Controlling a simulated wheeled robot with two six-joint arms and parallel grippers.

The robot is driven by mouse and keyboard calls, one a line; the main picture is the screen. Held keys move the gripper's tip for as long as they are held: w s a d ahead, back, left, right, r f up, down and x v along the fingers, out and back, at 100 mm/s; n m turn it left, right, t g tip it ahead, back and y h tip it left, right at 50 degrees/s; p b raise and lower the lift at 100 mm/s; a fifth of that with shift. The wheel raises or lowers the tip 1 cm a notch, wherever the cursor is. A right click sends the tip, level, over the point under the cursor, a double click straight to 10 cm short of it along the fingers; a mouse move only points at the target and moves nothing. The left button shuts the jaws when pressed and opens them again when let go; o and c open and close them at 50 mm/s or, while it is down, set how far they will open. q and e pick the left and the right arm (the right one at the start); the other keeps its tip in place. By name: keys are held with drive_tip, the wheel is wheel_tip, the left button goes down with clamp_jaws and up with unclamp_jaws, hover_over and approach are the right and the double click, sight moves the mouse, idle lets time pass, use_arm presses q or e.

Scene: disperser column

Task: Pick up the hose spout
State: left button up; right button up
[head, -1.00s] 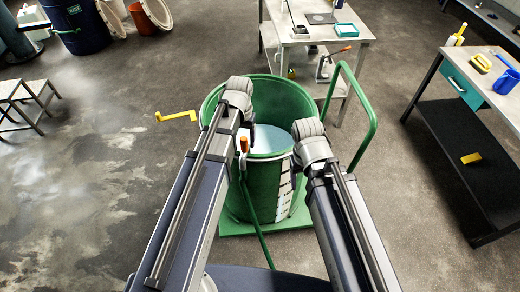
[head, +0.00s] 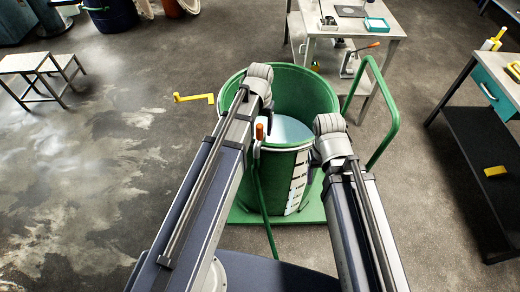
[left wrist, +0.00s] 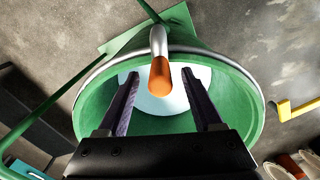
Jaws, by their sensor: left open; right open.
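The hose spout is a bent metal tube with an orange end (head: 260,132), hooked over the near rim of a green drum (head: 310,82). Its green hose (head: 262,205) runs down outside the drum. In the left wrist view, the spout's orange end (left wrist: 160,76) hangs over the drum's pale contents. My left gripper (left wrist: 162,78) is open, its two dark fingers to either side of the orange end in that picture. I cannot tell the depth between them; no contact shows. In the head view my left fingers are hidden. My right arm ends beside the drum's right rim; its gripper is not visible.
The drum stands on a green platform (head: 240,211) with a tall green handle (head: 386,130) at right. A yellow crank (head: 195,98) sticks out at left. A workbench (head: 388,30) stands behind and another table (head: 478,85) at right. Open floor lies at left.

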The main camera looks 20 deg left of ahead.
sight(260, 136)
use_arm(q)
wheel_tip(260, 136, down, 5)
drive_tip(key=b, duration=0.4)
drive_tip(key=shift+b, duration=0.3)
drive_tip(key=shift+r, duration=0.1)
clamp_jaws()
idle(0.9)
